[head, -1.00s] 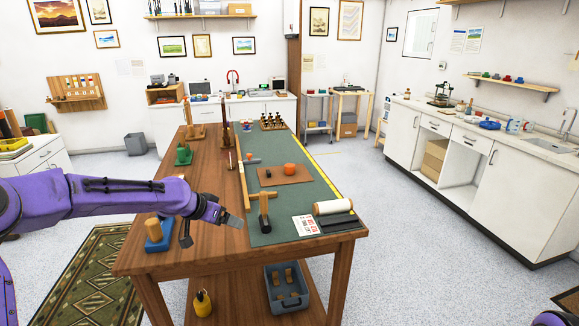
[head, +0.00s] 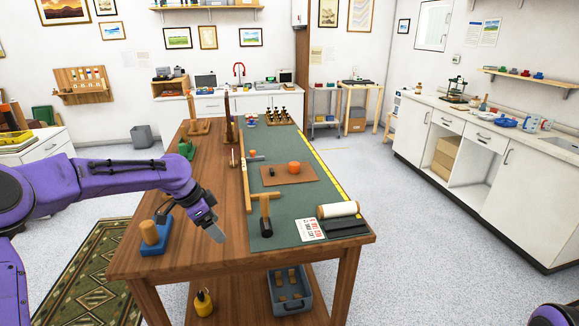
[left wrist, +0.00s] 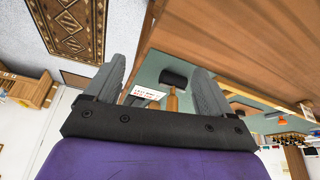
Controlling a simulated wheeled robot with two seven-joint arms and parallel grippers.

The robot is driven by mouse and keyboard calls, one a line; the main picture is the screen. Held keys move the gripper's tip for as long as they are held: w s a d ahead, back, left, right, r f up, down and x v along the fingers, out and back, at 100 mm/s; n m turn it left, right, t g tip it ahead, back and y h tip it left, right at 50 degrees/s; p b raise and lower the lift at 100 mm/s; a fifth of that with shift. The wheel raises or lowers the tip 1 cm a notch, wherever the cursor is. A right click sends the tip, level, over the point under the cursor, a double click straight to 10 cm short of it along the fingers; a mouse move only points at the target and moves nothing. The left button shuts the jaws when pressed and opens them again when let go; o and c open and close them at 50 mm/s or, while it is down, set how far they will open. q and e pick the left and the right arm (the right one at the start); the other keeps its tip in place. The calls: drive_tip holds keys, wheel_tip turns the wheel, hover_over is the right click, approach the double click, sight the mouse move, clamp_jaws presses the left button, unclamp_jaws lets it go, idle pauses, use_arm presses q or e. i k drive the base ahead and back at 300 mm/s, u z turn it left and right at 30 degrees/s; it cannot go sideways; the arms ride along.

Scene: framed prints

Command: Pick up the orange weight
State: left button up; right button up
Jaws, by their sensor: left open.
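The orange weight (head: 294,168) is a small orange cylinder standing on a brown board (head: 272,179) on the green mat, toward the middle of the table. In the left wrist view a small orange patch (left wrist: 274,115) shows at the right and may be the weight. My left gripper (head: 192,226) is open and empty. It hangs above the table's near left part, nearer and left of the weight, well apart from it. In the left wrist view its two fingers (left wrist: 160,72) are spread, with a black-headed mallet (left wrist: 174,79) seen between them. My right gripper is out of view.
A dark piece (head: 272,172) sits beside the weight. A white roll (head: 338,209) and a printed card (head: 309,229) lie nearer. A blue block with a wooden peg (head: 155,237) stands left of my gripper.

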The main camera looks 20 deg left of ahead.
sight(294, 166)
drive_tip(key=z, duration=0.05)
drive_tip(key=i, duration=1.8)
